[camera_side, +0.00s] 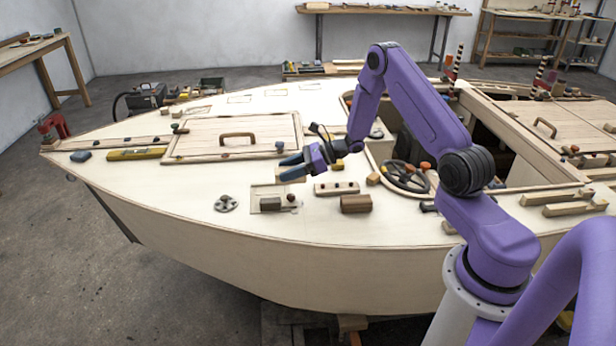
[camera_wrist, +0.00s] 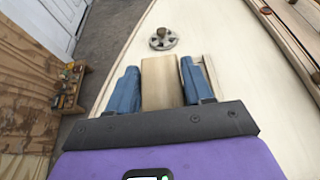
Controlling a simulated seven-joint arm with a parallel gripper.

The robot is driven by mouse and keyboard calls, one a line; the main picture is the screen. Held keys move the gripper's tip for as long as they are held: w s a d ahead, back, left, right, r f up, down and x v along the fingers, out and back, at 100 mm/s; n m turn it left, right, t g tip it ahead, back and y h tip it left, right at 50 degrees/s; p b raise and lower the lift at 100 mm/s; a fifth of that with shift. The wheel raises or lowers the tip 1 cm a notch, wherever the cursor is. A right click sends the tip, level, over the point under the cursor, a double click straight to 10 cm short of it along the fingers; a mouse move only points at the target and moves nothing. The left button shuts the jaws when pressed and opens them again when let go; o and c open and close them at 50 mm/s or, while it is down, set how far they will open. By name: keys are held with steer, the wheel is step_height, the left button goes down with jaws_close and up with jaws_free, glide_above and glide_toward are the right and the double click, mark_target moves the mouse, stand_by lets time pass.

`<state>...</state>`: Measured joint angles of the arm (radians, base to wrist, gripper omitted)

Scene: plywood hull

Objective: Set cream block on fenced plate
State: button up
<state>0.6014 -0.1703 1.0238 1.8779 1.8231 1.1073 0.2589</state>
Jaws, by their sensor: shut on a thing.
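My gripper (camera_side: 291,167) is shut on the cream block (camera_wrist: 161,84), which sits between the two blue fingers in the wrist view. In the side view the fingers partly hide the block, held above the pale deck. Below it on the deck lies a thin pale square plate (camera_side: 262,190), which I take for the fenced plate; its fence is too small to make out. In the wrist view the block and fingers cover most of that area, and only a pale edge shows beside the right finger.
A dark brown block (camera_side: 270,204) and a small reddish ball (camera_side: 291,197) are at the plate's near side. A round metal fitting (camera_side: 226,203) lies to the left. A holed wooden bar (camera_side: 336,189) and brown block (camera_side: 356,204) stand right. A handled hatch (camera_side: 237,139) lies behind.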

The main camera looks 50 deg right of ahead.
glide_above(269, 191)
steer(key=shift+f, duration=3.45)
steer(key=shift+f, duration=0.4)
steer(key=o, duration=1.5)
steer(key=shift+r, duration=3.5)
